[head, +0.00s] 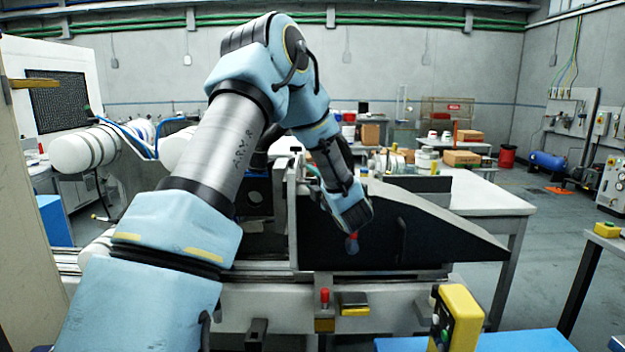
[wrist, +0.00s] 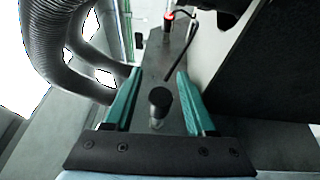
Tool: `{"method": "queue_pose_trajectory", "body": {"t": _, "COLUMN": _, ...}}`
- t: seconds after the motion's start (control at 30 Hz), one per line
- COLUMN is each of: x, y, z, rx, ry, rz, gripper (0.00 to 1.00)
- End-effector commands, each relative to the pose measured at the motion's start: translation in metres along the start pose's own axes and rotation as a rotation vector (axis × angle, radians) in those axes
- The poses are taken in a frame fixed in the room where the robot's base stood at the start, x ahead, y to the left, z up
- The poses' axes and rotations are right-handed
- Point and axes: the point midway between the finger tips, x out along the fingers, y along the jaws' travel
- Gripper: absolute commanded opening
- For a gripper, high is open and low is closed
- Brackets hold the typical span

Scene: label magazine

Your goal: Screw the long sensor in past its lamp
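In the wrist view my gripper (wrist: 158,73) has its two teal fingers apart, one on each side of a short dark cylinder (wrist: 159,98) with a round end. The cylinder stands on a grey bracket plate (wrist: 152,62), with a visible gap to each finger. Farther along the plate is a slim fitting with a glowing red band (wrist: 168,17) and a dark cable. I cannot tell which of these is the long sensor. In the head view my gripper (head: 352,222) points down in front of the dark machine side; its fingers are not clear there.
A dark sloped panel (head: 415,232) extends right of my gripper. Below are a red button (head: 324,296) and a yellow-topped box (head: 353,303). A yellow control box (head: 457,318) stands front right. In the wrist view a ribbed grey hose (wrist: 55,50) runs close on the left.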

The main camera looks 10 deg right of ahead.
Motion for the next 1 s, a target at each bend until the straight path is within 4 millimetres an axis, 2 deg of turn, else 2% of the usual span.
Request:
{"method": "queue_pose_trajectory", "body": {"t": 0.07, "x": -0.0002, "y": 0.0001, "z": 0.0, "rx": 0.0, "ry": 0.0, "rz": 0.0, "gripper": 0.46}}
{"method": "queue_pose_trajectory", "body": {"t": 0.47, "x": -0.0004, "y": 0.0001, "z": 0.0001, "rx": 0.0, "ry": 0.0, "rz": 0.0, "gripper": 0.01}}
{"method": "queue_pose_trajectory", "body": {"t": 0.8, "x": -0.0004, "y": 0.0002, "z": 0.0001, "rx": 0.002, "ry": 0.0, "rz": -0.005, "gripper": 0.0}}
{"method": "queue_pose_trajectory", "body": {"t": 1.0, "x": -0.0004, "y": -0.0018, "z": -0.0001, "rx": 0.043, "ry": 0.001, "rz": -0.108, "gripper": 0.0}}
